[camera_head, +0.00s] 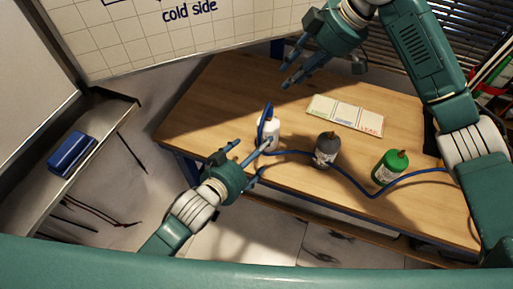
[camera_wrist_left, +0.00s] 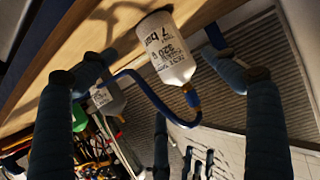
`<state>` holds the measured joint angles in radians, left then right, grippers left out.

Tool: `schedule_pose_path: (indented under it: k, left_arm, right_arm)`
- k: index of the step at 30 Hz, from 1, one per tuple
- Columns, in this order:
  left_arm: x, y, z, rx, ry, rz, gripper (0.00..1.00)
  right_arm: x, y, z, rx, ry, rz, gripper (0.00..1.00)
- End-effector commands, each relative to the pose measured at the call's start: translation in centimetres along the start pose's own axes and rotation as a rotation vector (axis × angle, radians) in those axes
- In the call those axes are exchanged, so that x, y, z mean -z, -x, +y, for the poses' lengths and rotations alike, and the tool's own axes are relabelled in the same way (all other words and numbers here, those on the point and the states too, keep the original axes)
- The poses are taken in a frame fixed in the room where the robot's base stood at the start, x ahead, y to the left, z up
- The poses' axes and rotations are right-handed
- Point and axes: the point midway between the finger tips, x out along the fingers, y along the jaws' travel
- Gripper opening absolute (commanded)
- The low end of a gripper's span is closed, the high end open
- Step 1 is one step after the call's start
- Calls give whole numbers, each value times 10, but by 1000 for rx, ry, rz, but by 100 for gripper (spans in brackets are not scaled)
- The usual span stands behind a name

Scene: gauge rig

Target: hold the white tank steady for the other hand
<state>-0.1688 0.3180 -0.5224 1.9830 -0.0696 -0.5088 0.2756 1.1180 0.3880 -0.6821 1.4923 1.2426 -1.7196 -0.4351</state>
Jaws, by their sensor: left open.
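The white tank (camera_head: 270,130) stands on the wooden table, left of its middle. It also shows in the left wrist view (camera_wrist_left: 164,48), with black print and a brass fitting (camera_wrist_left: 193,98) at one end. A blue hose (camera_head: 290,153) runs from it. My left gripper (camera_head: 256,162) is open at the table's front edge. Its fingers reach to either side of the tank, with visible gaps in the wrist view. My right gripper (camera_head: 288,74) is open and empty above the back of the table. Part of the tank is hidden by the left fingers and hose.
A dark grey tank (camera_head: 327,149) and a green tank (camera_head: 390,167) stand right of the white one. The hose winds across the table past both. A card with coloured sections (camera_head: 345,114) lies behind them. A blue block (camera_head: 72,153) sits on a ledge at left.

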Motion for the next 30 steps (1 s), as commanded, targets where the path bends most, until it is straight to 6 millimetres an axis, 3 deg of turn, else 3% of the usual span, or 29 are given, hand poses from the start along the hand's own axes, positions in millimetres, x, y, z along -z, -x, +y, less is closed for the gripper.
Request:
schedule_pose_path:
  k: [5, 18, 24, 30]
  left_arm:
    - [3, -17, 0, 3, 4, -1, 88]
    - [2, -91, 0, 2, 2, -2, 88]
    - [3, -105, 0, 2, 1, -1, 88]
    - [2, -107, 0, 2, 1, -2, 88]
  right_arm:
    - [0, 0, 0, 0, 0, 0, 31]
    - [0, 0, 0, 0, 0, 0, 31]
    - [0, 0, 0, 0, 0, 0, 31]
    - [0, 0, 0, 0, 0, 0, 31]
